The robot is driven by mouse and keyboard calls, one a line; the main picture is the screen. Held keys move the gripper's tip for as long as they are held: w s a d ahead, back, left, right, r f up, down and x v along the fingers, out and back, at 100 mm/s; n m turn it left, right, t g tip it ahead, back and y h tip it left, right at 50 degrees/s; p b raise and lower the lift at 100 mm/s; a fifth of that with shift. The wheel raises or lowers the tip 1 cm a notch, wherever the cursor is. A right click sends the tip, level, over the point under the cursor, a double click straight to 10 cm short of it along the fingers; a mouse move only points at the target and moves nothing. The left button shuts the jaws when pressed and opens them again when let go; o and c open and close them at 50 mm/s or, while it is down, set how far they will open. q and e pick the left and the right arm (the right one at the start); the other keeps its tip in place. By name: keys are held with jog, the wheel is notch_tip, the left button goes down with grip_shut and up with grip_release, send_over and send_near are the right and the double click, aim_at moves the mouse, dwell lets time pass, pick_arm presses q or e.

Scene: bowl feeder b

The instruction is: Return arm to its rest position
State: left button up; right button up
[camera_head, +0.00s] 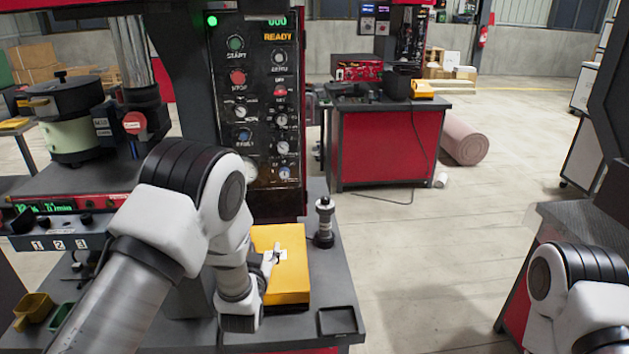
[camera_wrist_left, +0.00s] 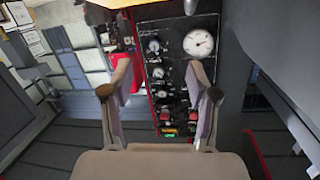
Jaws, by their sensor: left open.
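My left arm (camera_head: 185,200) reaches in from the left in the head view, bent at a white and black joint in front of the control panel. My left gripper (camera_head: 270,260) is small and partly hidden by my wrist, over the yellow box (camera_head: 290,278). In the left wrist view my left gripper (camera_wrist_left: 160,92) shows two fingers spread apart with nothing between them. The control panel (camera_wrist_left: 172,60) with a round gauge lies beyond them. My right arm (camera_head: 580,290) shows at the lower right, with its gripper out of view.
The control panel (camera_head: 258,90) reads READY and rises behind the yellow box. A small black post (camera_head: 324,222) stands beside the box, and a black tray (camera_head: 338,321) lies at the bench corner. A bowl feeder (camera_head: 70,115) is at left. Open floor (camera_head: 430,260) lies between the benches.

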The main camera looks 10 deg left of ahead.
pick_arm(q)
jog(key=s+f+g, duration=0.1)
jog(key=s+f, duration=0.2)
jog(key=f, duration=0.1)
jog(key=s+a+f+g, duration=0.1)
jog(key=s+f+g, duration=0.1)
jog(key=s+f, duration=0.1)
jog(key=s+f+g, duration=0.2)
jog(key=s+f, duration=0.1)
jog(key=f, duration=0.2)
jog(key=shift+s+a+f+h, duration=0.15)
jog(key=shift+s+a+h, duration=0.05)
jog(key=shift+a+h, duration=0.1)
jog(key=s+f+g, duration=0.3)
jog(key=s+f, duration=0.1)
jog(key=s, duration=0.6)
jog(key=s+f+g+h, duration=0.1)
jog(key=s+f+g, duration=0.3)
jog(key=s, duration=0.7)
jog(key=s+f+g, duration=0.4)
jog(key=s, duration=0.7)
jog(key=shift+s+n+h, duration=0.15)
jog(key=shift+n+h, duration=0.25)
